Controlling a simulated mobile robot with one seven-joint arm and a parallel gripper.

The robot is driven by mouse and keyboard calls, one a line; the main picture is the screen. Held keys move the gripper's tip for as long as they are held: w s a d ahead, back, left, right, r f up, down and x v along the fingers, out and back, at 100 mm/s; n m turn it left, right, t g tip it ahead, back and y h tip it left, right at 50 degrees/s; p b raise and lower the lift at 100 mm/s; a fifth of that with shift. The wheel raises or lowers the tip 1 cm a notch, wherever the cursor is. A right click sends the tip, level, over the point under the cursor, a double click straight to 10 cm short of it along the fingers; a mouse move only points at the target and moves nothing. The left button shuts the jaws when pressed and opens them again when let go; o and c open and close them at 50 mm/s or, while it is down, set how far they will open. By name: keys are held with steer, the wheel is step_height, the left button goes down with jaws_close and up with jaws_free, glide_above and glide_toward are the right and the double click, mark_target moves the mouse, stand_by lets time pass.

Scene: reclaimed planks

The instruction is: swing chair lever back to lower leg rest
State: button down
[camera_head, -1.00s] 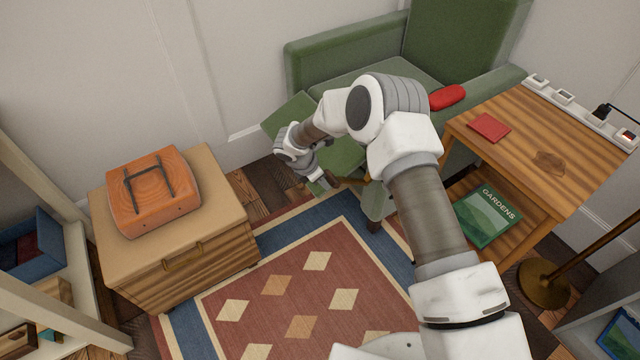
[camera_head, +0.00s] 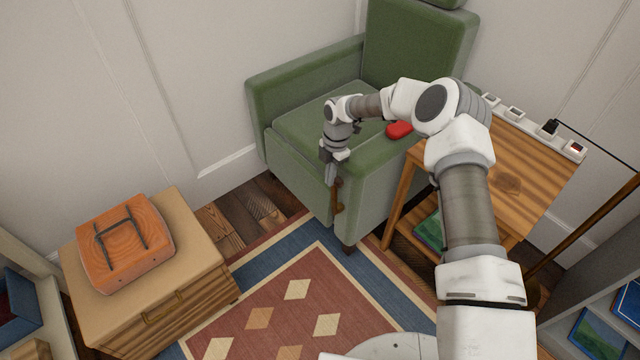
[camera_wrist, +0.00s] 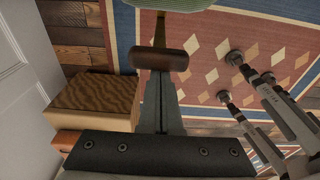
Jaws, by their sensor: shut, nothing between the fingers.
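The green armchair (camera_head: 420,60) stands against the back wall. Its leg rest (camera_head: 295,175) hangs down flat against the chair's front. The brown wooden lever (camera_head: 338,197) is on the chair's side near the front corner and points downward. In the wrist view its rounded handle (camera_wrist: 158,59) lies across, just beyond the fingertips. My gripper (camera_head: 331,180) is shut and empty, pointing down beside the lever. In the wrist view its fingers (camera_wrist: 160,92) end at the handle; I cannot tell whether they touch it.
A plank side table (camera_head: 520,185) stands close to the chair's right. A red object (camera_head: 399,130) lies on the chair near its arm. A wooden cabinet (camera_head: 205,255) carrying an orange box (camera_head: 125,240) is at the left.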

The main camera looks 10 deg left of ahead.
steer(key=shift+w+d+r, duration=0.15)
steer(key=shift+w+d, duration=0.35)
steer(key=shift+w, duration=0.05)
steer(key=shift+w+d+r, duration=0.15)
steer(key=shift+w+d, duration=0.35)
steer(key=shift+a, duration=0.1)
steer(key=shift+s+a, duration=0.25)
step_height(320, 180, up, 9)
steer(key=s+p, duration=0.1)
steer(key=shift+a+p, duration=0.4)
steer(key=shift+a, duration=0.05)
steer(key=shift+s, duration=0.15)
